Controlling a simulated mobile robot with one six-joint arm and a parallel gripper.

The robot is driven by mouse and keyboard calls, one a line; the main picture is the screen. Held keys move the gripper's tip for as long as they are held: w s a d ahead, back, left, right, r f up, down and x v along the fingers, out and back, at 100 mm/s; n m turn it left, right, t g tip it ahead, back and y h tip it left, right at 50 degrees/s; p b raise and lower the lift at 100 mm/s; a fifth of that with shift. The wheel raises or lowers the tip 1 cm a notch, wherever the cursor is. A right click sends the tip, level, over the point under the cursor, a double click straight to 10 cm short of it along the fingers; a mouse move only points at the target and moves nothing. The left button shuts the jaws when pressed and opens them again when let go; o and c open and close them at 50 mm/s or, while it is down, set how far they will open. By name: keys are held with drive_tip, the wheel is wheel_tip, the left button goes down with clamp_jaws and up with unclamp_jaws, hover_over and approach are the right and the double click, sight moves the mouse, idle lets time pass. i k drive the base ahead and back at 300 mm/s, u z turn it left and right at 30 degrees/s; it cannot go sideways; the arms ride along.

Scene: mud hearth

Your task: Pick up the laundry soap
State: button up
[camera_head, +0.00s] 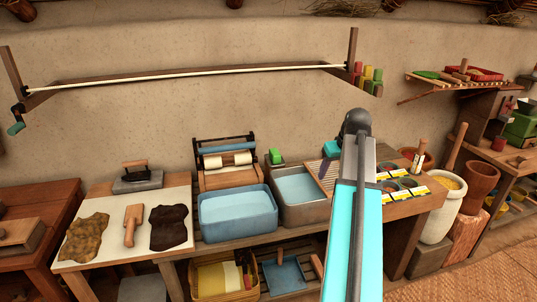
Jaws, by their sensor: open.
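A small bright green block (275,156), which looks like the laundry soap, sits at the back of the washing bench between the wringer and the grey basin. Its top and front are in plain view. My teal arm rises in the right half of the view, bends at a dark joint and hides part of the bench. What looks like my gripper (324,170) shows small and dark below a teal wrist part, left of the arm. It is above the ribbed washboard, to the right of the green block and apart from it. Nothing shows in it.
A blue tub (238,212) and a grey water basin (299,190) stand in front of the block. The wringer (228,162) is on its left, the ribbed washboard (322,184) on its right. A rod with a line (200,73) spans the wall above.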

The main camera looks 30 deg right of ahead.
sight(274, 156)
drive_tip(key=i, duration=1.15)
drive_tip(key=z, duration=0.05)
